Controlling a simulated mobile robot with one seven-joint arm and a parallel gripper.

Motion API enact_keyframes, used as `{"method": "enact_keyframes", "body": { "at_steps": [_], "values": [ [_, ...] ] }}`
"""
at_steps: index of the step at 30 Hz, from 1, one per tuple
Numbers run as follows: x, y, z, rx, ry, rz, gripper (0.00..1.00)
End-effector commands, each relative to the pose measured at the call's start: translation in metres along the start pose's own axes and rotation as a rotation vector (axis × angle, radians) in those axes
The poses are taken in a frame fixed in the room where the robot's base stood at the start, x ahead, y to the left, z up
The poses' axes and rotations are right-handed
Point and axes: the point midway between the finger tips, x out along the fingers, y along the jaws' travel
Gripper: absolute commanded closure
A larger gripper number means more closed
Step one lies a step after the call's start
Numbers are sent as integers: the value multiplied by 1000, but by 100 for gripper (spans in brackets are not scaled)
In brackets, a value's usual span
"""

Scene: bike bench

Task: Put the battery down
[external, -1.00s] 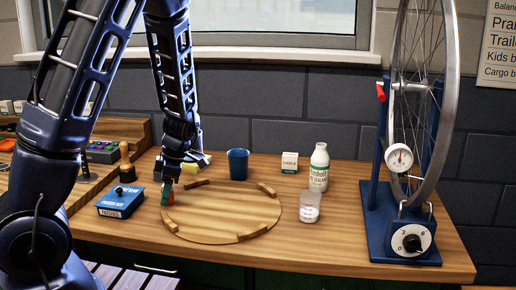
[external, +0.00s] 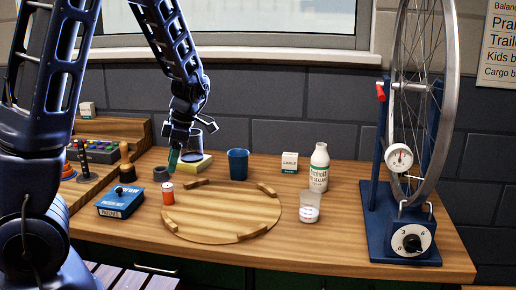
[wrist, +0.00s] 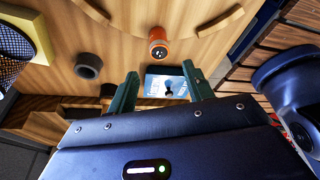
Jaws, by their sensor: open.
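The battery (external: 168,193) is a small orange cylinder with a pale band. It stands upright on the bench at the left edge of the round wooden board (external: 222,222); whether it touches the board I cannot tell. In the wrist view the battery (wrist: 158,43) shows its end, beyond my fingertips and apart from them. My gripper (external: 173,160), with green fingers, is above and behind the battery. In the wrist view my gripper (wrist: 160,80) is open with nothing between its fingers.
A blue box (external: 120,201) lies left of the battery, and a dark ring (external: 161,174) sits behind it. A blue cup (external: 238,164), white bottle (external: 319,168), small carton (external: 289,162) and clear cup (external: 310,207) stand to the right. The wheel stand (external: 412,245) is far right. The round board's middle is clear.

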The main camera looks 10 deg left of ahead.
Motion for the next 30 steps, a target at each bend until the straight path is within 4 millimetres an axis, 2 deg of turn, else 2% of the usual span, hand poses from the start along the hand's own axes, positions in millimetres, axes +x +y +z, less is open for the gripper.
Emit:
{"method": "enact_keyframes", "body": {
  "at_steps": [3, 7, 11, 20, 30],
  "values": [
    [-12, 0, 0, 1, -1, 1, 49],
    [-19, 0, -1, 7, -5, -1, 49],
    [-26, -2, -11, 75, -39, -11, 49],
    [-62, -20, -61, 467, -211, 21, 49],
    [-106, -53, -123, 938, -322, 214, 49]
  ]
}}
